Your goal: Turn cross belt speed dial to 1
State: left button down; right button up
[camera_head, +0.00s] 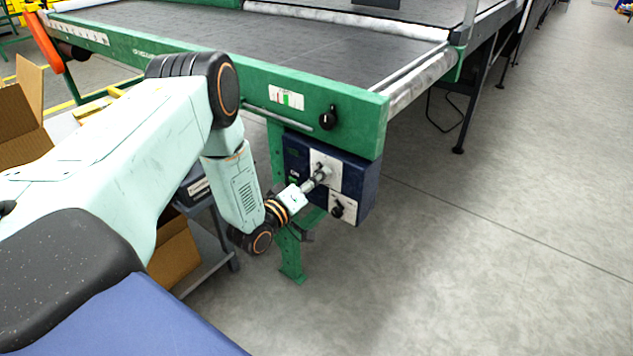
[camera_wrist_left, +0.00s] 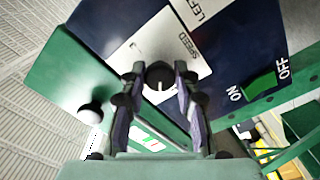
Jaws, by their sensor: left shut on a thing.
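The speed dial (camera_wrist_left: 159,76) is a black round knob with a white pointer line, on a white plate (camera_wrist_left: 150,45) marked SPEED in the left wrist view. The plate sits on a dark blue control box (camera_head: 361,184) under the green machine frame. My left gripper (camera_wrist_left: 160,86) is shut on the dial, one finger on each side of it. In the head view my left gripper (camera_head: 319,176) reaches the upper white plate and hides the dial there. The scale numbers around the dial cannot be read. My right gripper is not in view.
A second black knob (camera_head: 337,209) is on the lower plate of the box. Another black knob (camera_head: 328,119) is on the green frame (camera_head: 225,83) above. A green ON/OFF switch (camera_wrist_left: 260,88) is beside the dial. Cardboard boxes (camera_head: 22,135) stand at left. The floor at right is clear.

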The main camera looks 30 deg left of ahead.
pick_arm(q)
jog(key=n+b, duration=0.1)
jog(key=n, duration=0.4)
jog(key=shift+b, duration=0.3)
jog(key=shift+n, duration=0.3)
jog(key=c, duration=1)
grip_release()
jog(key=shift+s, duration=0.15)
jog(key=s, duration=1.1)
jog(key=shift+s+a, duration=0.35)
jog(key=shift+a, duration=0.1)
